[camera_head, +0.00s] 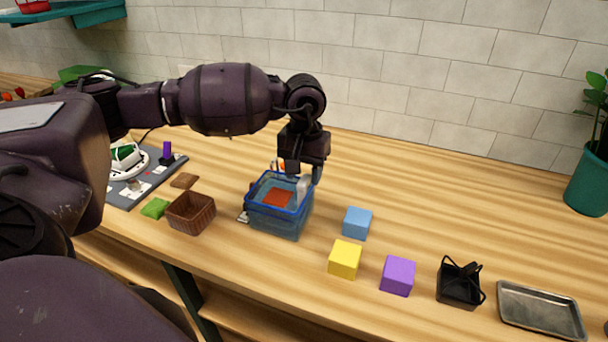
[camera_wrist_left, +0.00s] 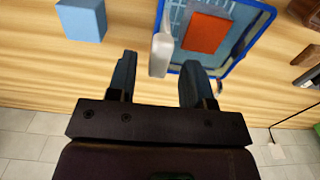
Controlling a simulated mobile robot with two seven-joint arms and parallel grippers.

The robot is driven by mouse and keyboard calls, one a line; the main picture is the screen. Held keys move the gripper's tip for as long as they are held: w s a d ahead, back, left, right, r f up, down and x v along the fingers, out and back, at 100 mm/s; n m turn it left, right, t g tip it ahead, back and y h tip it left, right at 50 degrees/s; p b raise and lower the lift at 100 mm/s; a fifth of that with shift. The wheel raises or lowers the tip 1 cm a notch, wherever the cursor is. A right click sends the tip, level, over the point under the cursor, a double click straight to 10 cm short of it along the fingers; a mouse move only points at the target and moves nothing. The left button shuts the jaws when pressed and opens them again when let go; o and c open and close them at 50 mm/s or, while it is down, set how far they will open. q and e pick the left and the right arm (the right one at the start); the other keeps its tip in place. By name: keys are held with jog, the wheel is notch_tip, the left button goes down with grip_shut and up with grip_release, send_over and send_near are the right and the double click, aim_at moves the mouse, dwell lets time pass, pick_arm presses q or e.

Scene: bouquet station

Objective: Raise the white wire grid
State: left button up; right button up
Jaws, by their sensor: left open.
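A clear container with a blue rim (camera_head: 251,196) stands on the wooden counter; its blue rim (camera_wrist_left: 226,75) also shows in the left wrist view. Inside it a red-orange block (camera_head: 277,198) shows, also in the left wrist view (camera_wrist_left: 207,33). Faint pale grid lines (camera_wrist_left: 181,18) show beside the block, probably the wire grid, mostly hidden. A white upright tab (camera_head: 303,189) stands at the container's near-gripper side; in the left wrist view the tab (camera_wrist_left: 161,50) lies between the finger lines. My left gripper (camera_head: 304,174) is open above that side, its fingers (camera_wrist_left: 158,80) apart. My right gripper is not seen.
Blue (camera_head: 357,223), yellow (camera_head: 345,259) and purple (camera_head: 397,276) cubes stand right of the container. A brown basket (camera_head: 190,213) is close on its left. A black basket (camera_head: 459,285) and a metal tray (camera_head: 541,309) lie far right.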

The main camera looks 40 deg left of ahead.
pick_arm(q)
jog(key=shift+f, duration=0.7)
jog(key=shift+r, duration=0.1)
grip_shut()
